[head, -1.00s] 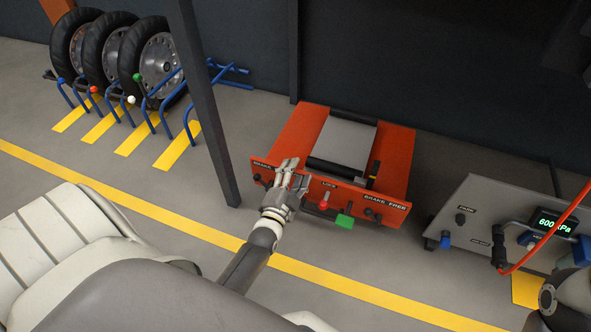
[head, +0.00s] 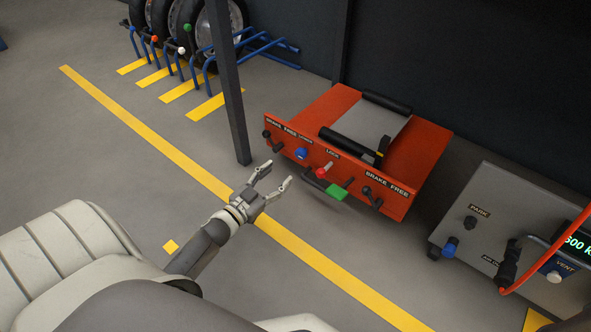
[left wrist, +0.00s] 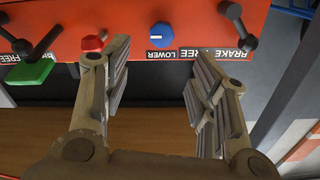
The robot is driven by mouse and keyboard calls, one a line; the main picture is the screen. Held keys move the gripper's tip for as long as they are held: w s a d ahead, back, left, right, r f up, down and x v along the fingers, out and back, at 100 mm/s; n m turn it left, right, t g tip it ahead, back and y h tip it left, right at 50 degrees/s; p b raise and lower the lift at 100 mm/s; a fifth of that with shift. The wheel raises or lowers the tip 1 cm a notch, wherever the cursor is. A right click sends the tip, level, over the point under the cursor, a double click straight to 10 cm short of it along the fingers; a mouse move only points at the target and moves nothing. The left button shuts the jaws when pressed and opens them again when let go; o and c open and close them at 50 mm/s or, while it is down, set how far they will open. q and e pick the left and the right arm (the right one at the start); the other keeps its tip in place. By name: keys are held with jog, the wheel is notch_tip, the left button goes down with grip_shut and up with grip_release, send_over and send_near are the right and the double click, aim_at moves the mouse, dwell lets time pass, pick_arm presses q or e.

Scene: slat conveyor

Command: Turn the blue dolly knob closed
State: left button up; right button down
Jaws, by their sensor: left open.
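The red dolly (head: 425,160) stands on the floor with its front face towards me. Its blue knob (head: 301,153) is on the left part of that face, beside a label that reads LOWER in the left wrist view. There, the blue knob (left wrist: 161,36) is seen clear, with a white mark pointing left. My left gripper (head: 277,176) is open and empty, in front of and below the knob, apart from it. In the left wrist view the open fingers (left wrist: 160,62) frame the knob, which lies beyond their tips. My right gripper is not shown.
On the dolly face are a red knob (head: 321,173), a green pedal (head: 337,191) and black brake levers (head: 372,197). A dark post (head: 229,90) stands left of the dolly. A grey cabinet (head: 490,240) with a red hose is at right. The floor before the dolly is clear.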

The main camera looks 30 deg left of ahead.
aim_at(299, 156)
pick_arm(q)
jog(key=w+b, duration=0.2)
jog(key=w, duration=0.1)
jog(key=w+b, duration=0.2)
jog(key=w, duration=0.1)
jog(key=w+b, duration=0.2)
jog(key=w, duration=0.1)
jog(key=shift+w+d+f, duration=0.25)
jog(key=shift+w+f, duration=0.05)
jog(key=shift+w, duration=0.1)
jog(key=shift+w+r, duration=0.1)
jog(key=shift+w, duration=0.3)
jog(key=c, duration=1)
